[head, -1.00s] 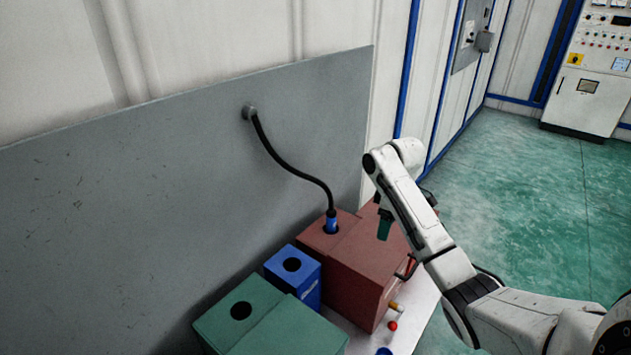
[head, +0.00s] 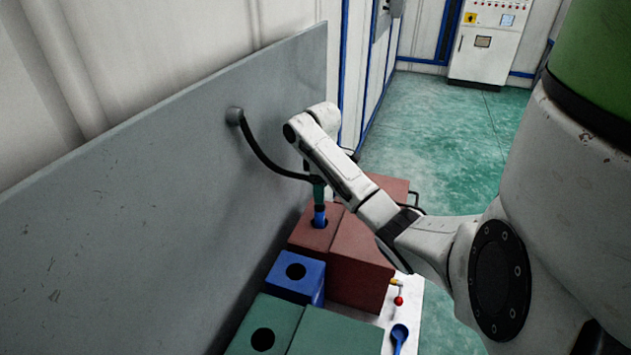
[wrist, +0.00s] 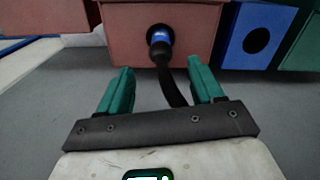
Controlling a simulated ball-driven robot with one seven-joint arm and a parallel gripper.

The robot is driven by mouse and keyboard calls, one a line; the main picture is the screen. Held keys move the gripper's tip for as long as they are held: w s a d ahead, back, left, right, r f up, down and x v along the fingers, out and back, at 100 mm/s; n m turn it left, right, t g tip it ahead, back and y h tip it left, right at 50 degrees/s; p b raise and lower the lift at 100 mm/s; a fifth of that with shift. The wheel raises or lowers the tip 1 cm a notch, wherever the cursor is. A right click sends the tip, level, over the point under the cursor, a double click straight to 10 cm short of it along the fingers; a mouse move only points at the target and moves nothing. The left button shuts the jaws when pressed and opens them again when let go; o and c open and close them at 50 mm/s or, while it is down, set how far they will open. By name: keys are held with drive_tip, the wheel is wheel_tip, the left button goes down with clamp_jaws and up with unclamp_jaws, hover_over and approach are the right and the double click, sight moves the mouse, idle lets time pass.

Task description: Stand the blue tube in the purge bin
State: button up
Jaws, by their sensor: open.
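The blue tube (head: 319,214) stands in the round hole on top of the red box (head: 304,238), with a black hose (head: 262,157) running from its upper end to the grey panel. In the wrist view the blue tube (wrist: 160,36) is in the hole, and the hose passes between the fingers. My gripper (wrist: 162,76) is open, its green fingers on either side of the black hose and not closed on it. In the head view my gripper (head: 319,192) is right above the tube. No label shows which box is the purge bin.
A blue box (head: 306,291) and a green box (head: 245,345), each with an empty-looking round hole, stand nearer in the row. The grey panel (head: 150,210) rises behind them. A red ball-ended part (head: 398,300) and a blue spoon-like part (head: 399,336) lie on the white surface.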

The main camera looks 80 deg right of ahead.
sight(320, 210)
wheel_tip(320, 210, down, 9)
idle(0.4)
drive_tip(key=shift+c, duration=0.5)
drive_tip(key=c, duration=1.1)
wheel_tip(320, 210, up, 9)
drive_tip(key=p, duration=0.8)
drive_tip(key=shift+f, duration=0.15)
drive_tip(key=shift+r, duration=2.7)
